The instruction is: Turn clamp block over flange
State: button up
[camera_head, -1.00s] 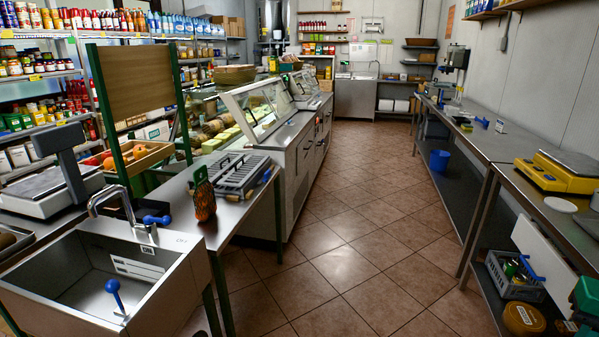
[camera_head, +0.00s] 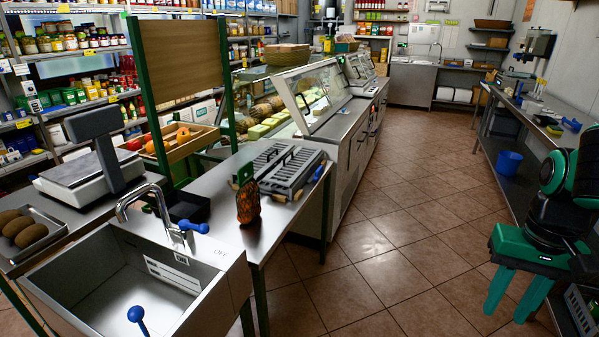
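I cannot make out a clamp block or a flange for certain in this view. My gripper (camera_head: 508,315) hangs at the right, green and black, with its two green fingers pointing down and spread apart. It is open, with only tiled floor showing between the fingers. It is over the aisle, apart from the counters.
A steel sink (camera_head: 85,262) with a tap and blue handles is at front left. Beside it a steel table (camera_head: 268,218) bears a netted orange bag (camera_head: 248,201) and a grey slatted rack (camera_head: 290,168). The tiled aisle (camera_head: 400,215) is clear.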

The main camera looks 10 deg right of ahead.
aim_at(319, 171)
jog(key=z, duration=0.85)
jog(key=i, duration=1)
jog(key=u, duration=1.55)
